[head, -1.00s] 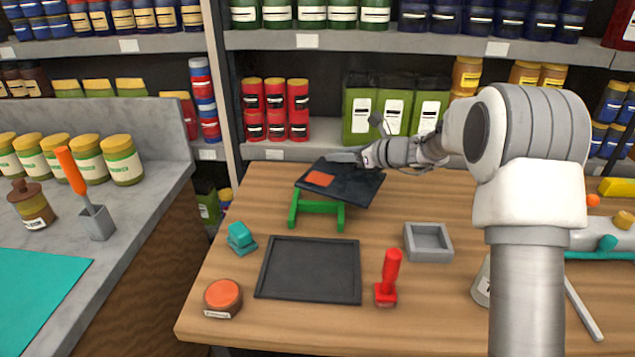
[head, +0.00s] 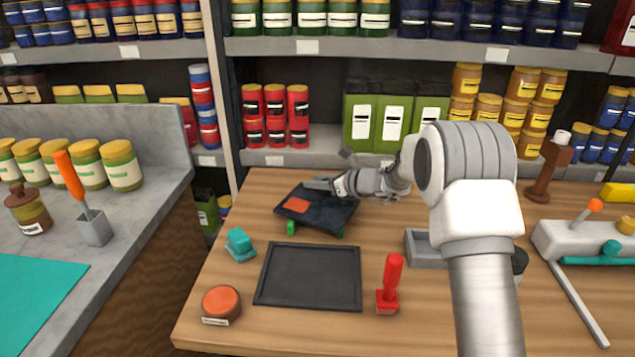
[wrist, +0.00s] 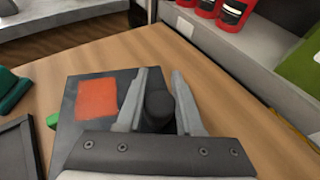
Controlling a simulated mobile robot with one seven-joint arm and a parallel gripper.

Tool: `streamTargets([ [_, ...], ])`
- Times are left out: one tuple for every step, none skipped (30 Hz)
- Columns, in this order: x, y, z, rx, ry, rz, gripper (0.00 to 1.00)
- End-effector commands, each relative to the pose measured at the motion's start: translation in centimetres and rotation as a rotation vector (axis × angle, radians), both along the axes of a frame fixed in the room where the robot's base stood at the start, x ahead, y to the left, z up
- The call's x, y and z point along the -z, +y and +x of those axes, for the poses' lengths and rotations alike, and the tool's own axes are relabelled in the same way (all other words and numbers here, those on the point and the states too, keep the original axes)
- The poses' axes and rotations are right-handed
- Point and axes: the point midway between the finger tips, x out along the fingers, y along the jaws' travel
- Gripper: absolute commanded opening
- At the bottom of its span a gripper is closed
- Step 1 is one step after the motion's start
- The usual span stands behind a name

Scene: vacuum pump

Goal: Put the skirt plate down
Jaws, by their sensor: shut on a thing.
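The skirt plate (head: 330,215) is a dark flat plate with an orange square on top. It sits low over a small green stand (head: 291,228) at the back left of the wooden table. The plate hides most of the stand; I cannot tell if they touch. My gripper (head: 322,183) reaches the plate from the back right. In the wrist view the two fingers of my gripper (wrist: 158,90) are shut on the dark round knob of the plate (wrist: 70,130), the orange square lying left of them.
A dark shallow tray (head: 310,303) lies in front of the plate. A teal block (head: 240,243), an orange-lidded round tin (head: 221,304), a red-handled tool (head: 391,280) and a grey open box (head: 428,263) stand around it. Shelves of jars close off the back.

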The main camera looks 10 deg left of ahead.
Motion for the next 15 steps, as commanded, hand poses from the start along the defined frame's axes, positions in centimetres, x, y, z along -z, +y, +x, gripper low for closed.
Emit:
streamTargets([
  [-0.08,0.03,0.03,0.000,-0.002,0.002,0.00],
  [0.03,0.03,0.03,0.000,-0.002,0.002,0.00],
  [0.20,0.03,0.03,0.000,-0.002,0.002,0.00],
  [0.31,0.03,0.03,0.000,-0.002,0.002,0.00],
  [0.29,0.02,0.00,0.000,0.000,0.000,0.41],
  [0.25,0.02,-0.01,0.000,0.000,0.000,0.48],
  [0.25,0.01,-0.01,0.000,0.000,0.000,0.54],
  [0.26,0.01,-0.01,0.000,0.000,0.000,0.59],
  [0.25,0.01,-0.01,0.000,0.000,0.000,0.66],
  [0.25,0.01,-0.01,0.000,0.000,0.000,0.66],
  [0.25,0.00,-0.01,0.000,0.000,0.000,0.66],
  [0.25,0.00,-0.01,0.000,0.000,0.000,0.66],
  [0.25,0.00,-0.01,0.000,0.000,0.000,0.66],
  [0.25,0.00,-0.01,0.000,0.000,0.000,0.66],
  [0.25,0.00,-0.01,0.000,0.000,0.000,0.66],
])
